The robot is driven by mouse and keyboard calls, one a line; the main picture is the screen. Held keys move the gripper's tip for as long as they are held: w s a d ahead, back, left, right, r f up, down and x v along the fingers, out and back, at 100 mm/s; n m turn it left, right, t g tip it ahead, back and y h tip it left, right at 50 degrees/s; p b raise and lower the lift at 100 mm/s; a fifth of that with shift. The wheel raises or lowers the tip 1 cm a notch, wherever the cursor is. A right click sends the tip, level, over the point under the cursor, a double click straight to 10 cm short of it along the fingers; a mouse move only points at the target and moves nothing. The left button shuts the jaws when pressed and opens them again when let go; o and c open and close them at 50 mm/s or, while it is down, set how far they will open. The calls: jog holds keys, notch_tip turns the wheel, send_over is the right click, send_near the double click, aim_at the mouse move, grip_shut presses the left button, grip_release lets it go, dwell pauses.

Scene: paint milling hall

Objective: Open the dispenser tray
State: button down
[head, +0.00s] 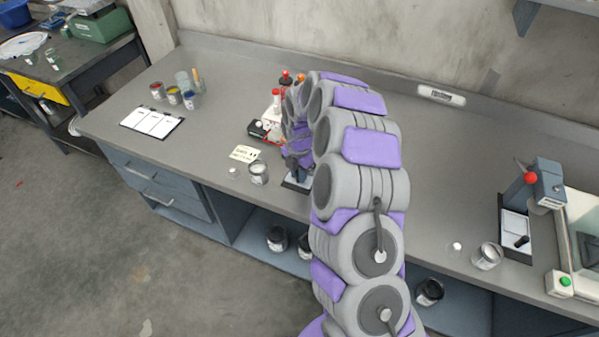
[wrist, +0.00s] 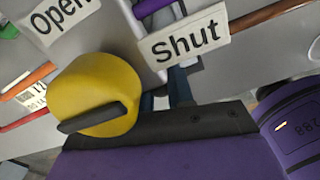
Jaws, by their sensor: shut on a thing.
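A yellow knob (wrist: 88,82) with a dark bar across its face fills the left middle of the wrist view. A white label reading "Open" (wrist: 60,18) is above it, and one reading "Shut" (wrist: 185,38) is to its upper right. My gripper (wrist: 150,120) shows as a dark edge and purple body along the bottom; it appears shut on the yellow knob, but the contact is partly hidden. In the head view my arm bends down to a bench device with red caps (head: 286,78) and mostly covers it. I cannot make out the dispenser tray clearly.
The grey bench (head: 225,60) runs along the wall. A clipboard (head: 152,122) and small paint cans (head: 173,96) stand left. A lidless can (head: 258,172) and a card (head: 245,153) are near my gripper. A lever device (head: 550,183) and a can (head: 487,257) are at right.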

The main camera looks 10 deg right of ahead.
jog(key=shift+a, duration=0.1)
jog(key=shift+s+a+r, duration=0.1)
jog(key=s+a, duration=0.1)
jog(key=s, duration=0.1)
jog(key=s+a+p, duration=0.2)
jog(key=s+a, duration=0.1)
jog(key=shift+s, duration=0.35)
jog(key=c, duration=1)
grip_release()
jog(key=shift+a, duration=0.1)
notch_tip(320, 180, up, 17)
jog(key=p, duration=0.3)
jog(key=shift+r+p, duration=0.1)
jog(key=shift+p, duration=0.2)
